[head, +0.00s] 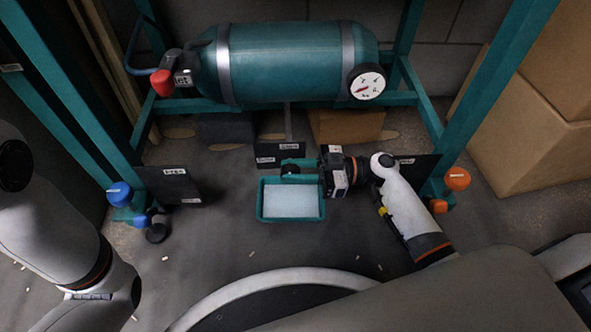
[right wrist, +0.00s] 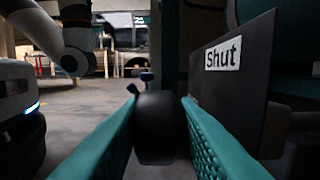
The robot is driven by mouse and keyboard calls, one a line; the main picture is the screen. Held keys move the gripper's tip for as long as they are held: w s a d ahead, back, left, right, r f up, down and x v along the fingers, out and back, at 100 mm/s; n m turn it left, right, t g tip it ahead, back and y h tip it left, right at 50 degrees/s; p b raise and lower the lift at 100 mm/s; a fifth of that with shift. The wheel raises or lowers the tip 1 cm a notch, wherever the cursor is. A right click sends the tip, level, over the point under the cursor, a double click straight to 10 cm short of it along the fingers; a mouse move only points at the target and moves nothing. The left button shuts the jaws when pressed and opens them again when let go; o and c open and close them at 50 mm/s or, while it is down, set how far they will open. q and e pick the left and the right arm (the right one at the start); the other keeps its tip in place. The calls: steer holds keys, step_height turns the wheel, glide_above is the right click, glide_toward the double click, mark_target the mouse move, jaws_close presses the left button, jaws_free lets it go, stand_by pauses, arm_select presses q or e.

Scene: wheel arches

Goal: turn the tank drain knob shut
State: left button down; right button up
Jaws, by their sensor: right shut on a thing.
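The teal tank (head: 290,62) lies on its side in a teal frame, with a thin pipe (head: 288,120) below it. My right gripper (head: 291,169) is under the tank, above the back edge of a tray. Its teal fingers are shut on a dark, rounded knob, the drain knob (right wrist: 160,125), seen between them in the right wrist view. The fingers hide most of the knob in the head view, and I cannot tell how far it is turned. A black plate marked "shut" (right wrist: 240,85) stands to the right in the right wrist view. My left gripper is out of view.
The teal-rimmed tray (head: 261,205) holds something white. A red knob (head: 162,82) and a gauge (head: 368,83) are at the tank's ends. A blue knob (head: 119,194) and an orange knob (head: 457,179) are at the frame's feet. Cardboard boxes (head: 530,140) stand right.

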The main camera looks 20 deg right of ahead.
mark_target(295, 166)
steer(key=o, duration=0.7)
steer(key=shift+r, duration=0.1)
step_height(295, 166, up, 10)
steer(key=p, duration=0.7)
